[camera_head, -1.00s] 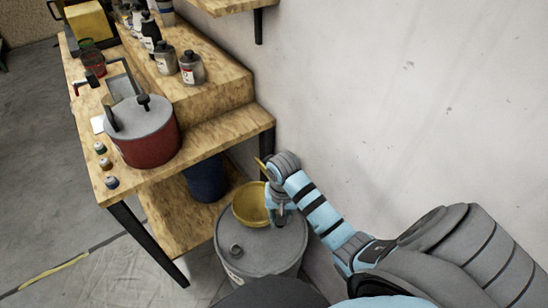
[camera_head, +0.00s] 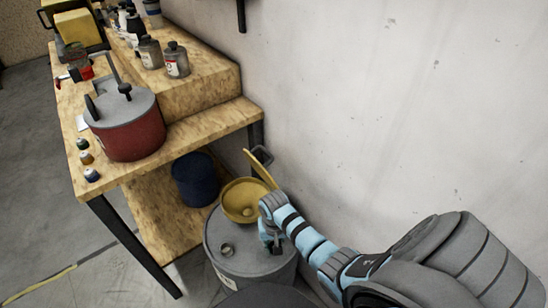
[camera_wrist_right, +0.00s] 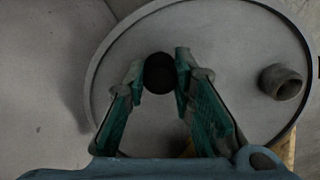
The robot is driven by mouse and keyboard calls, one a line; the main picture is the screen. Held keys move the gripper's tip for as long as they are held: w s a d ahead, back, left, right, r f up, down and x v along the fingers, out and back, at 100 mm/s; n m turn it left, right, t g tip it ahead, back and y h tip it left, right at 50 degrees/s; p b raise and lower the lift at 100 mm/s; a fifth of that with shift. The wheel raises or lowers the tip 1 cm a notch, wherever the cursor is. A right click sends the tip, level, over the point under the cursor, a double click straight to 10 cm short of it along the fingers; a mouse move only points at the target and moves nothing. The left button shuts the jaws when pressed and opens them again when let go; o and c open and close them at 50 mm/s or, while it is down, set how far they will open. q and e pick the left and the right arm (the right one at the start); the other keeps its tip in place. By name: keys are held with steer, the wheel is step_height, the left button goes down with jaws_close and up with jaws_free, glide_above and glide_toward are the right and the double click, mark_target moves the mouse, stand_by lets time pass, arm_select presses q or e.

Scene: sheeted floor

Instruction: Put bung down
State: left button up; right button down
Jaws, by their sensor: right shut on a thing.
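My right gripper (camera_head: 272,245) is over the right part of the grey drum's top (camera_head: 216,229), pointing down. In the right wrist view, its two green-padded fingers (camera_wrist_right: 160,80) are closed against a small dark round bung (camera_wrist_right: 159,73). The bung is close to the drum top (camera_wrist_right: 225,35); I cannot tell whether it touches. In the head view the bung is mostly hidden by the gripper. A short grey round fitting (camera_head: 227,249) stands on the drum top, left of the gripper; it also shows in the right wrist view (camera_wrist_right: 283,82). My left gripper is not in view.
A yellow funnel (camera_head: 240,204) with a raised lid sits at the drum's back edge, close behind my gripper. A blue bucket (camera_head: 196,180) stands on the bench's lower shelf. A red can (camera_head: 133,136) and several bottles stand on the bench. The wall is close on the right.

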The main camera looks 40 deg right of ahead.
steer(key=shift+w+f, duration=0.1)
steer(key=c, duration=1.4)
jaws_free()
steer(key=shift+o, duration=0.2)
step_height(320, 180, up, 12)
steer(key=p, duration=0.5)
